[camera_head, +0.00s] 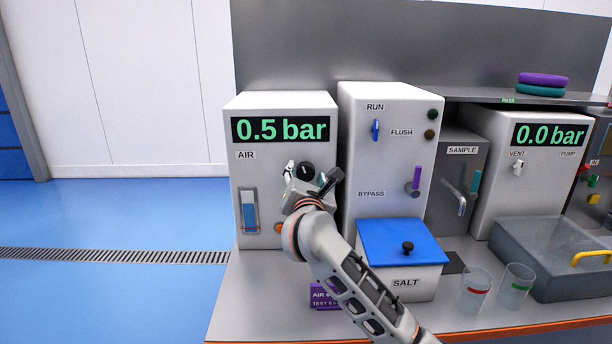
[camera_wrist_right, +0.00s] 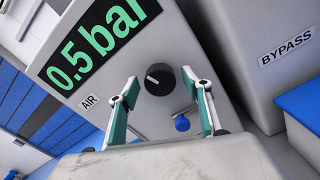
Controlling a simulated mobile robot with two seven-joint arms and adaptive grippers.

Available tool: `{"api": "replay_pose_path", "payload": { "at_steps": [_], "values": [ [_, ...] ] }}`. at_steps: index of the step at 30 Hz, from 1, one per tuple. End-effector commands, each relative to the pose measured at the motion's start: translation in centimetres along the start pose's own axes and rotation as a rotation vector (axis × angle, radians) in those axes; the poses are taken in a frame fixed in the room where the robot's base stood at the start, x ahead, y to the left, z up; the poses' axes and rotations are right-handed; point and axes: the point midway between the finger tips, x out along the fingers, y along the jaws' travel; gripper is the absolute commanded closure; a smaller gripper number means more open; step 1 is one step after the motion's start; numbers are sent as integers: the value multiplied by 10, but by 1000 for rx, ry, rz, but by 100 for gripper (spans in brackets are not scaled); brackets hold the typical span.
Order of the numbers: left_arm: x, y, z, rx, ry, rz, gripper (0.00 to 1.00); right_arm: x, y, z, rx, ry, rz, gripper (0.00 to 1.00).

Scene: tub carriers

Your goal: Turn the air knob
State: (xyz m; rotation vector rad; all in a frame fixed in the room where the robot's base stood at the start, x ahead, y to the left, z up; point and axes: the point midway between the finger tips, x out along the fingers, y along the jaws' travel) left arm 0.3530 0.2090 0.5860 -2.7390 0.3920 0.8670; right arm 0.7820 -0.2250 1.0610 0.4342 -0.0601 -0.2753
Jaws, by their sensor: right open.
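The air knob (camera_head: 304,170) is a round black dial with a white pointer mark on the white AIR box (camera_head: 290,105), whose display reads 0.5 bar. It also shows in the right wrist view (camera_wrist_right: 159,79). My right gripper (camera_head: 313,177) is open in front of the AIR box. In the right wrist view its two fingers (camera_wrist_right: 162,90) stand on either side of the knob, with gaps, and nothing is between them in their grip. I cannot tell how far the fingertips are from the panel. My left gripper is not in view.
A blue round part (camera_wrist_right: 182,123) sits just below the knob, near the right finger. A gauge (camera_head: 249,211) is at the box's lower left. The RUN/BYPASS cabinet (camera_head: 387,98) stands close on the right. A blue-lidded SALT tub (camera_head: 403,280) and two cups stand in front.

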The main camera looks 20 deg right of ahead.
Motion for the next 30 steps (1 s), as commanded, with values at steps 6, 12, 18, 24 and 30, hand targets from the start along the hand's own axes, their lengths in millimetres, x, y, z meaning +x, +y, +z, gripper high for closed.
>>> {"api": "replay_pose_path", "payload": {
  "at_steps": [6, 12, 18, 24, 30],
  "values": [
    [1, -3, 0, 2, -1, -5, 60, 7, 0, 0, -1, 0, -1, 51],
    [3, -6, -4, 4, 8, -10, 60, 7, 0, 0, -1, -1, -1, 62],
    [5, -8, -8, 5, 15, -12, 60, 7, 0, 0, -1, -1, -1, 90],
    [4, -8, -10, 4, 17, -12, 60, 7, 0, 1, -13, -1, -1, 90],
    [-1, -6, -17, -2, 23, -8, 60, 6, 1, 4, -84, -3, 0, 90]
  ]
}}
